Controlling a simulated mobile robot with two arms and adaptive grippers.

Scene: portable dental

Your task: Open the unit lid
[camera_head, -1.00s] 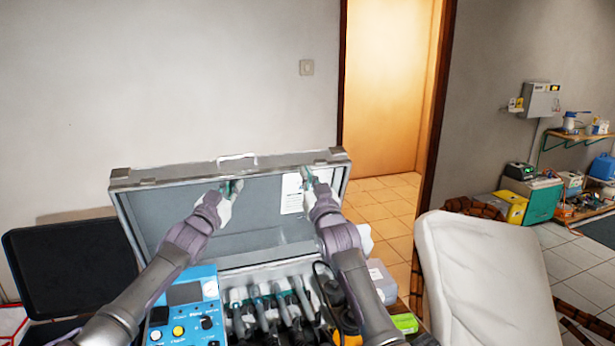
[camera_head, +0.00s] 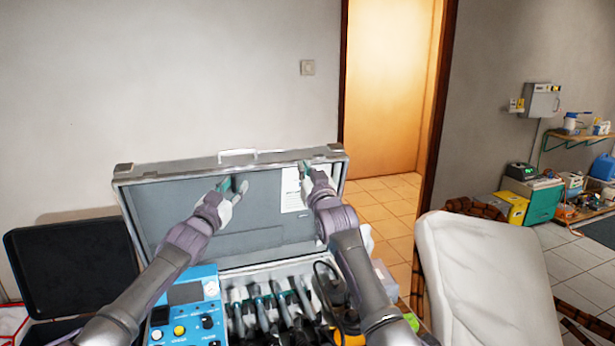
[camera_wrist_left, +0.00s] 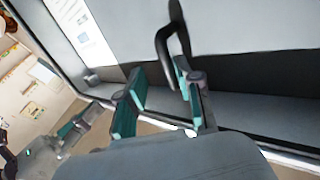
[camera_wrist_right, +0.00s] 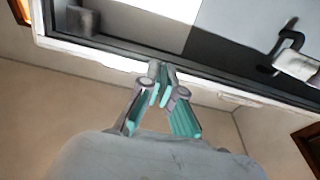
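The unit is a grey case. Its lid (camera_head: 260,237) stands raised at the back, grey inside, with a white paper label (camera_head: 291,190) and a carry handle (camera_head: 238,153) on its top edge. The open base holds a blue control panel (camera_head: 183,318) and several dental handpieces (camera_head: 275,305). My left gripper (camera_head: 233,187) is open and empty in front of the lid's inner face; its parted fingers show in the left wrist view (camera_wrist_left: 160,92). My right gripper (camera_head: 305,170) is at the lid's upper right; its fingertips are together beside the rim in the right wrist view (camera_wrist_right: 162,78). Whether they touch it is unclear.
A black open case (camera_head: 65,255) lies at the left. A white chair (camera_head: 485,285) stands at the right. A wall (camera_head: 150,80) rises behind the lid, and a doorway (camera_head: 390,90) is at the back right. Equipment lines the far right wall.

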